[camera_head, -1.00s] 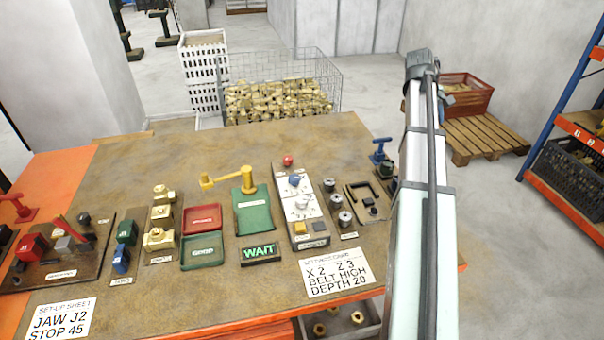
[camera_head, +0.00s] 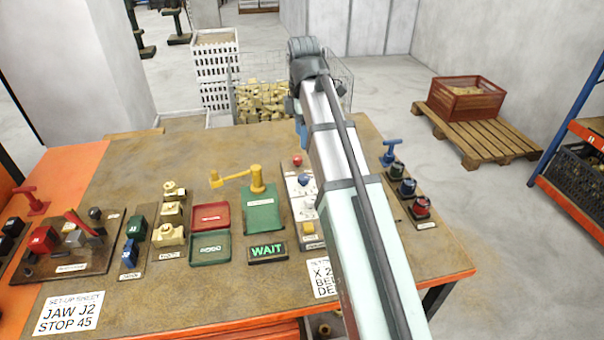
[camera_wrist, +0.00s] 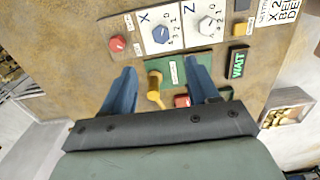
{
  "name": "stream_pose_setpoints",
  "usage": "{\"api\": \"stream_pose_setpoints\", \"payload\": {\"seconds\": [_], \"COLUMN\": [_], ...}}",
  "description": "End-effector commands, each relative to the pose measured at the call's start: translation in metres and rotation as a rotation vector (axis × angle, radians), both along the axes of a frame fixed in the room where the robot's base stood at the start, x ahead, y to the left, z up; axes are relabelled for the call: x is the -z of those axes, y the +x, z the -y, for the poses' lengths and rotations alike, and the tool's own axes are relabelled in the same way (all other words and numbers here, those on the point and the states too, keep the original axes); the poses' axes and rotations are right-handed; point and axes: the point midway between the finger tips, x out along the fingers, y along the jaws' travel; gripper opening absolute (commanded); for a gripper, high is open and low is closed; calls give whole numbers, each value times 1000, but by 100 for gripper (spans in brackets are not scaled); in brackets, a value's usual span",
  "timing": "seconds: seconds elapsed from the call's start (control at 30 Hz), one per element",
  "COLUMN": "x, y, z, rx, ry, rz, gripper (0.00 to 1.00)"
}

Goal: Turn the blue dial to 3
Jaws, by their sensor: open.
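The blue dial (camera_wrist: 160,35) sits on a white plate marked X with small numerals around it; its pointer setting is too small to read. In the head view the blue dial (camera_head: 305,181) shows just left of my arm. A white dial (camera_wrist: 207,27) marked Z is beside it on the same panel. My gripper (camera_wrist: 163,72) is open, with nothing between its two blue fingers, and is apart from the dial. In the wrist view the blue dial lies beyond the fingertips. In the head view my arm hides most of the gripper.
A red button (camera_wrist: 117,44) and a yellow button (camera_wrist: 238,60) flank the dials. A green block with a yellow crank arm (camera_head: 257,180) stands left of the panel. The lit WAIT sign (camera_head: 267,251) is in front of it. My arm covers part of the setting card (camera_head: 322,279).

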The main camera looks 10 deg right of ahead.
Motion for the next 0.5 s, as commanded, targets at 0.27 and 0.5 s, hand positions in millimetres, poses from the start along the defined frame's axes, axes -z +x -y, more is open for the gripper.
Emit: {"api": "stream_pose_setpoints", "payload": {"seconds": [0.27,0.5], "x": [18,55], "y": [-3,-3], "z": [-5,-4], "rx": [-16,-14], "ry": [5,4], "rz": [-5,-5], "gripper": [60,60]}}
